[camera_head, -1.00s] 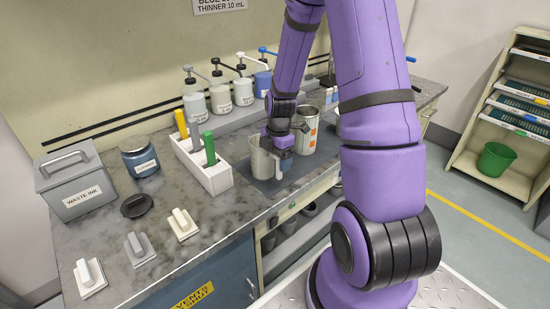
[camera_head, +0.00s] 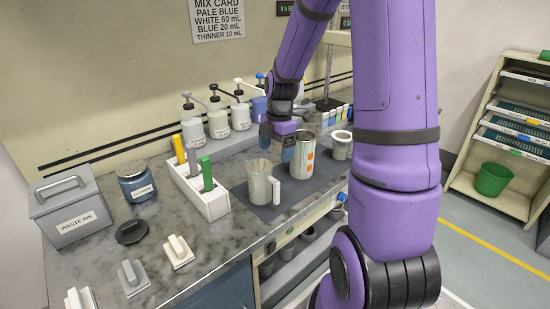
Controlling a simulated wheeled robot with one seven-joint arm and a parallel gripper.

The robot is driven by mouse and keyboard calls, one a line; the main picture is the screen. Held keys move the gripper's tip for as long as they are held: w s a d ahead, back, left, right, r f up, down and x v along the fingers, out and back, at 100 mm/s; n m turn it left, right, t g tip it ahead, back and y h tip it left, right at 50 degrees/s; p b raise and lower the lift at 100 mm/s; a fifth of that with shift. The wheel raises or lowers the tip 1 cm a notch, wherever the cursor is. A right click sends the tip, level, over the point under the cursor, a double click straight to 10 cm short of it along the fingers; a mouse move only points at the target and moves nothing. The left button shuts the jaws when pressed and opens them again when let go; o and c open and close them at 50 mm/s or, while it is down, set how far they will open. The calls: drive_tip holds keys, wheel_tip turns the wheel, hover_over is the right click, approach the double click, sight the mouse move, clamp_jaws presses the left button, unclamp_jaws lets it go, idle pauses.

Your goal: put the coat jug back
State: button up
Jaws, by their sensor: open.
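A grey jug (camera_head: 259,182) with a pale handle stands upright on the dark mat (camera_head: 295,211) on the bench, its handle toward the right. I take it for the coat jug, but no label on it is readable. A second cup or jug (camera_head: 341,147) stands at the mat's right, beyond a metal can (camera_head: 302,158) with orange marks. My gripper (camera_head: 277,142) is open and empty, above and behind the grey jug and apart from it. It is left of the can's top, and its far finger is partly hidden.
A white holder (camera_head: 213,205) with coloured handles stands left of the mat. Pump bottles (camera_head: 219,124) line the back. A waste ink box (camera_head: 71,206) and blue jar (camera_head: 136,181) stand at left. Several cups (camera_head: 286,250) sit on a shelf under the bench edge.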

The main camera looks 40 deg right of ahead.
drive_tip(key=s+a+r+m+t+h, duration=0.1)
drive_tip(key=s+a+r+m, duration=0.3)
drive_tip(key=r, duration=0.3)
drive_tip(key=s+a+r+m+t+h, duration=0.1)
drive_tip(key=s+a+r+m, duration=0.35)
drive_tip(key=r, duration=0.35)
drive_tip(key=s+a+r+m+t, duration=0.1)
drive_tip(key=s+a+r+m, duration=0.2)
drive_tip(key=s+m, duration=0.2)
drive_tip(key=s+a+r+m+t, duration=0.2)
drive_tip(key=s+a+r+m, duration=0.1)
drive_tip(key=s+m, duration=0.2)
drive_tip(key=shift+s+r+y, duration=0.2)
drive_tip(key=shift+s+y, duration=0.1)
drive_tip(key=shift+s, duration=0.85)
drive_tip(key=shift+d, duration=0.15)
